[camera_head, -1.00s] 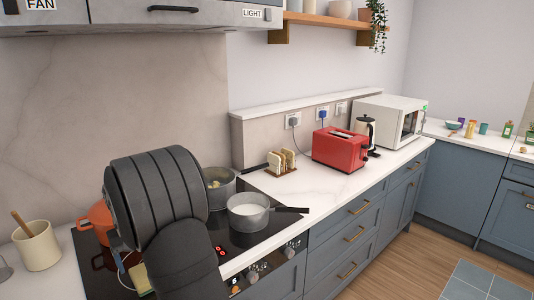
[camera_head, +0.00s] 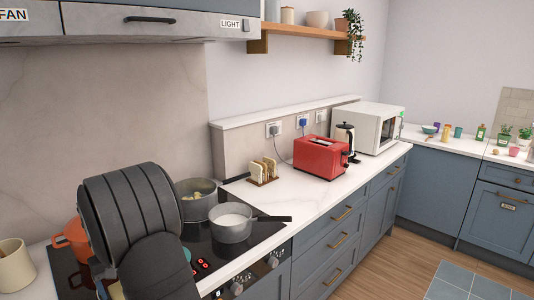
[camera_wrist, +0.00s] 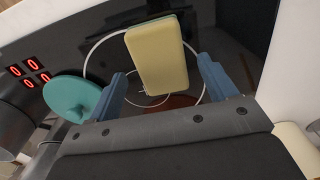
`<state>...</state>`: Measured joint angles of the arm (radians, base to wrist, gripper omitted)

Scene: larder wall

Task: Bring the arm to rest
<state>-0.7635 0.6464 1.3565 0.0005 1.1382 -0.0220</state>
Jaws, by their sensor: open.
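My gripper (camera_wrist: 167,88) shows in the wrist view with its two blue fingers spread apart, open. A pale yellow sponge-like block (camera_wrist: 155,58) with a green edge shows between and beyond the fingers. A small part of the yellow block (camera_head: 116,291) shows at the bottom edge.
A teal round thing (camera_wrist: 72,97) lies left of my fingers in the wrist view. A grey saucepan (camera_head: 231,226), a grey pot (camera_head: 196,204) and an orange pot (camera_head: 72,240) stand close around my arm. A toast rack (camera_head: 263,171) and red toaster (camera_head: 320,158) are farther right.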

